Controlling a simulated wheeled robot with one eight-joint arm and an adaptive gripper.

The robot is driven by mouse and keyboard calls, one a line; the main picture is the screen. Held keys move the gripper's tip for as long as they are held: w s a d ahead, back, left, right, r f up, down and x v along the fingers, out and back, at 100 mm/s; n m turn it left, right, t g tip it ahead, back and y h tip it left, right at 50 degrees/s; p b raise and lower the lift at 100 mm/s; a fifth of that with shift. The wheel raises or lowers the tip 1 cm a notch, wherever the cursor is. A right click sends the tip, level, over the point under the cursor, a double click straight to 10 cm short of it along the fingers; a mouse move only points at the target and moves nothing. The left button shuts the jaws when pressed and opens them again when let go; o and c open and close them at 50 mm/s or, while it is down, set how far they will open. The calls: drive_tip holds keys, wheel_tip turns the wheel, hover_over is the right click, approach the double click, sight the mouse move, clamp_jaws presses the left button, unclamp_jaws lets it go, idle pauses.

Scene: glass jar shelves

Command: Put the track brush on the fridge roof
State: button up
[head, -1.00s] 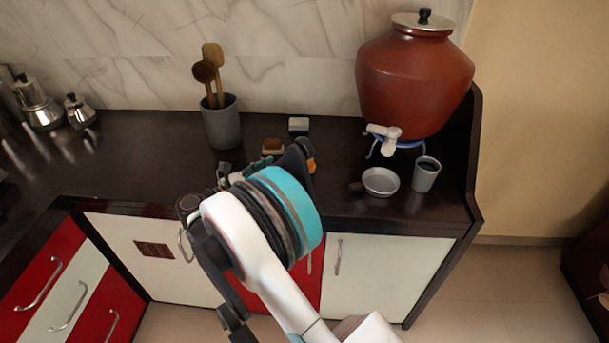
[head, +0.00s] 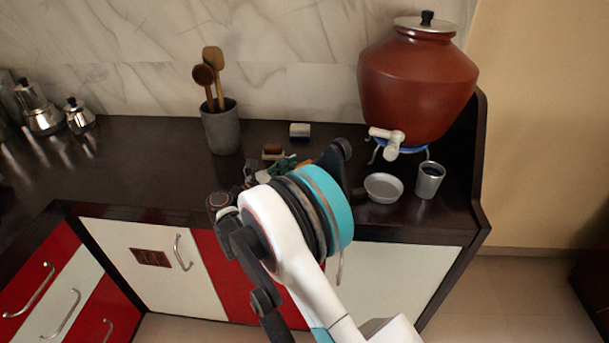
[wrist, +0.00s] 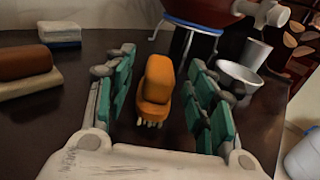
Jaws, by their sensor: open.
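An orange brush (wrist: 156,85) with pale bristles at its near end, which I take to be the track brush, lies on the dark counter in the wrist view. My gripper (wrist: 162,88) is open, with one green-padded finger on each side of the brush and a gap on both sides. In the head view my gripper (head: 283,168) is low over the counter, partly hidden by my arm, and only a sliver of orange shows beside it. I cannot make out a fridge in either view.
A brown-topped block (wrist: 26,64) and a white-and-blue block (wrist: 60,33) lie left of the brush. A grey dish (head: 384,188), a metal cup (head: 429,180) and a red clay dispenser (head: 417,80) stand to the right. A grey utensil pot (head: 221,128) stands at the back left.

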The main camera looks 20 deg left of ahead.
sight(305, 163)
drive_tip(key=b+x, duration=0.1)
drive_tip(key=x, duration=0.2)
drive_tip(key=shift+w+d, duration=0.2)
drive_tip(key=shift+w, duration=0.1)
clamp_jaws()
drive_tip(key=shift+r, duration=0.1)
